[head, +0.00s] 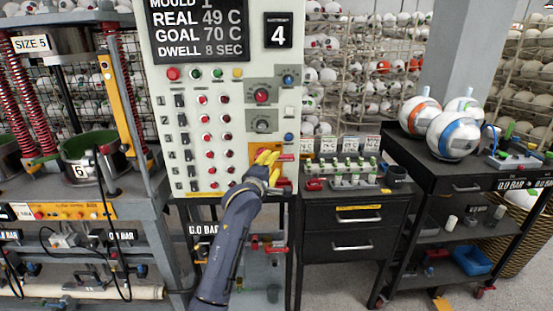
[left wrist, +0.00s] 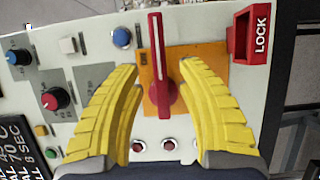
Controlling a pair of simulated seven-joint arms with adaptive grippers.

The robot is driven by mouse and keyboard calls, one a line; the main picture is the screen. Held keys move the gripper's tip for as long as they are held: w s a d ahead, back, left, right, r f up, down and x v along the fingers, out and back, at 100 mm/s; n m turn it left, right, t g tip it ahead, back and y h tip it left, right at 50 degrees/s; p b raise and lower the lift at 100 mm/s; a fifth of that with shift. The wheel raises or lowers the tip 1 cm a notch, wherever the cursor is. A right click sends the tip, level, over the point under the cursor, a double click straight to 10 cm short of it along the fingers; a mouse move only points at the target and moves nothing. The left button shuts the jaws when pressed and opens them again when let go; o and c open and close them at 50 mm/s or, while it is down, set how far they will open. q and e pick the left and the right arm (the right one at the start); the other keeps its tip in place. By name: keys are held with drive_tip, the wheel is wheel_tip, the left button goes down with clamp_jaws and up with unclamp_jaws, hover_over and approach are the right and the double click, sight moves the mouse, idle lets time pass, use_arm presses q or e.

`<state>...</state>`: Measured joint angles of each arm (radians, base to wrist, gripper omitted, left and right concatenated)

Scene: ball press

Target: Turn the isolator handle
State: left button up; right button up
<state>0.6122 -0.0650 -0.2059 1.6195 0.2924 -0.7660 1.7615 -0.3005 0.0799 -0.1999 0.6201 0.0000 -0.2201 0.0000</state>
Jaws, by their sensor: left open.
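The isolator handle is a long red bar on an orange plate (left wrist: 183,105) on the panel. In the left wrist view the handle (left wrist: 156,45) stands between my yellow fingers, with a gap on each side. In the head view only its red end (head: 286,157) shows, pointing right; my fingers hide the rest. My left gripper (head: 268,162) is open at the panel's lower right; it also shows in the left wrist view (left wrist: 160,70). A red LOCK bracket (left wrist: 246,36) sits beside the plate. My right gripper is not in view.
The white control panel (head: 153,75) carries knobs, buttons and several rows of switches. A black drawer cabinet (head: 345,222) stands close to its right. A cart (head: 425,160) with balls is further right. A press bench (head: 150,200) stands on the left.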

use_arm(q)
drive_tip(key=shift+x, duration=2.35)
drive_tip(key=shift+o, duration=0.3)
clamp_jaws()
